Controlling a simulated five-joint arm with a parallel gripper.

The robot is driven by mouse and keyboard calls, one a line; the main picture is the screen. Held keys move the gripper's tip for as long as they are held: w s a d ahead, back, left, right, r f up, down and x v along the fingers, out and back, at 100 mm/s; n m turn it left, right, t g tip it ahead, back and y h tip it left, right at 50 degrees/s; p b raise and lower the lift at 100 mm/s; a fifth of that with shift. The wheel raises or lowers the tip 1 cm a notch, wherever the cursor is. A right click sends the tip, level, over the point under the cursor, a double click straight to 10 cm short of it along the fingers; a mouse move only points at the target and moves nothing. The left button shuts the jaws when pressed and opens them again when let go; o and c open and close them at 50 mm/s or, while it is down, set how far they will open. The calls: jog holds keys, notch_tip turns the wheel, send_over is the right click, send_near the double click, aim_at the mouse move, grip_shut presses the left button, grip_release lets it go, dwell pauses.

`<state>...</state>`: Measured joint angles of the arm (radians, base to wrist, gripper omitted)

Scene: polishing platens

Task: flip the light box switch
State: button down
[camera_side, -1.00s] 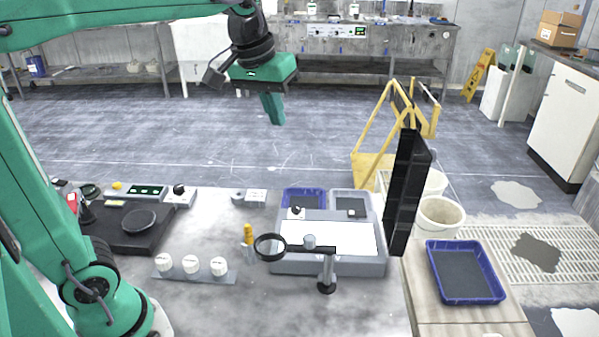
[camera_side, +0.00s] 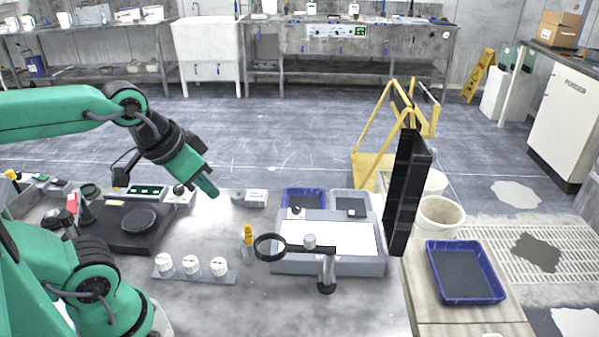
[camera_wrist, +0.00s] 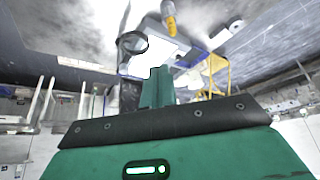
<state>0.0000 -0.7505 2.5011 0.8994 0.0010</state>
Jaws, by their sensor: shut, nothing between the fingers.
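The light box (camera_side: 290,267) is a grey case with a bright white panel (camera_side: 345,236), at the middle of the bench in the side view. A small black knob or toggle (camera_side: 296,211) sits at its back left corner; it looks like the switch, but its position is too small to tell. My gripper (camera_side: 208,188) is shut and empty, tilted down to the right, in the air left of the light box and apart from it. In the wrist view my shut fingers (camera_wrist: 157,86) point toward the bench, and the white panel (camera_wrist: 150,57) shows just beyond them.
A magnifier ring on a stand (camera_side: 270,247) reaches across the light box's front. A yellow-handled tool (camera_side: 248,237) stands left of it. A tall black panel (camera_side: 404,190) rises at the right. Blue (camera_side: 304,199) and grey trays lie behind.

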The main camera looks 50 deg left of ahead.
jog(key=c, duration=1.3)
grip_release()
jog(key=shift+w+r, duration=0.15)
jog(key=shift+w, duration=0.05)
jog(key=shift+o, duration=0.5)
jog(key=shift+w+r, duration=0.15)
jog(key=shift+w, duration=0.1)
jog(key=w+d+r+m+g, duration=0.1)
jog(key=w+r+m+g, duration=0.15)
jog(key=w, duration=0.65)
jog(key=m+g, duration=0.3)
jog(key=m, duration=0.4)
send_over(363, 213)
notch_tip(363, 213, down, 14)
jog(key=shift+f, duration=0.25)
jog(key=shift+f+n, duration=0.15)
jog(key=shift+n, duration=0.1)
jog(key=shift+f, duration=3.75)
